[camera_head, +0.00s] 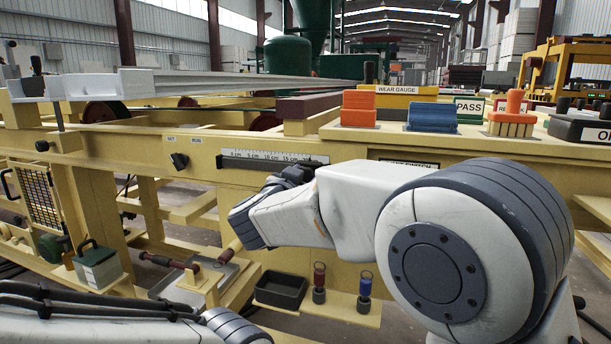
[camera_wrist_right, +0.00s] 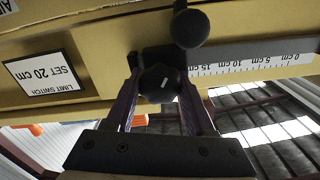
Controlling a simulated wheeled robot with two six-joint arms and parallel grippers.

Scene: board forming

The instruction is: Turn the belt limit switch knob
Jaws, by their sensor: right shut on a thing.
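The dark limit switch knob (camera_wrist_right: 160,84) has a small white mark on its face. My right gripper (camera_wrist_right: 158,76) is shut on it, one finger on each side, in the right wrist view. The knob is beside the dark slider end of the white centimetre scale (camera_wrist_right: 250,64), which shows upside down there. In the head view the scale (camera_head: 270,160) runs along the yellow beam; my right arm hides the knob and fingers. A label reading "LIMIT SWITCH SET 20 cm" (camera_wrist_right: 48,80) is beside the knob. My left gripper is not in view.
A black ball handle (camera_wrist_right: 190,28) sticks out close to the knob. A SET/RUN selector (camera_head: 179,160) is left of the scale. Orange (camera_head: 358,108) and blue (camera_head: 432,117) blocks stand on the beam top. A black tray (camera_head: 281,291) is below.

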